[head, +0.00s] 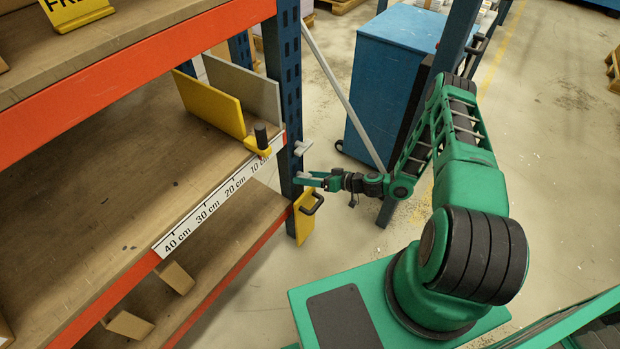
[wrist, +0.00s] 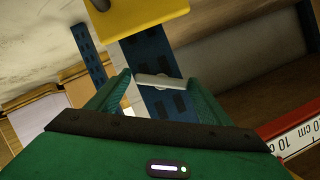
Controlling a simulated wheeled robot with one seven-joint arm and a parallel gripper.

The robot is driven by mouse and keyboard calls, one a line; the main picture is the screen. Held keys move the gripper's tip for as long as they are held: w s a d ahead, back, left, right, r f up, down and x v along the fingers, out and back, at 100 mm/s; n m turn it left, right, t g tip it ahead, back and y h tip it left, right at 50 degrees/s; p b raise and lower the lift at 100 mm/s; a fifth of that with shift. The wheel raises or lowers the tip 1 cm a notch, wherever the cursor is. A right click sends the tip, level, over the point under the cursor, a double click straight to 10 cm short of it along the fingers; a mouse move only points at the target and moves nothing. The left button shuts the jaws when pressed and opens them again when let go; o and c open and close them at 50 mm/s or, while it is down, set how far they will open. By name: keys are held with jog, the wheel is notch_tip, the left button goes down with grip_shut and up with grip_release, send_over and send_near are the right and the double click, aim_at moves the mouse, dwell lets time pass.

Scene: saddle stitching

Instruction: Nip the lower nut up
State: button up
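The lower nut, a pale grey wing-shaped bar (wrist: 160,81), sits on the blue upright (wrist: 166,104) in the wrist view. Its wings lie crosswise, slightly tilted, spanning most of the gap between my fingertips. My gripper (wrist: 159,79) is open, one green finger at each side of the nut; I cannot tell whether either touches it. In the head view my gripper (head: 304,180) reaches the front of the blue upright (head: 289,90) from the right, and the lower nut is hard to make out there. A similar grey nut (head: 302,148) sits just above my gripper.
A yellow plate with a black handle (head: 304,220) hangs just below my gripper. The shelf edge carries a centimetre scale (head: 215,197) and a yellow clamp with a black knob (head: 260,139). A grey diagonal brace (head: 343,95) and blue cabinet (head: 385,70) stand behind.

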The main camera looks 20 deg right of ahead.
jog(key=c, duration=0.7)
jog(key=shift+d, duration=0.25)
jog(key=m+y, duration=0.1)
jog(key=m, duration=0.2)
jog(key=m+y, duration=0.1)
jog(key=m, duration=0.1)
jog(key=shift+w+d+f+g+y, duration=0.15)
jog(key=shift+w+f+g+y, duration=0.05)
jog(key=shift+f+g+y, duration=0.1)
jog(key=shift+f+m+y, duration=0.2)
jog(key=shift+m+y, duration=0.7)
jog(key=shift+m, duration=1.3)
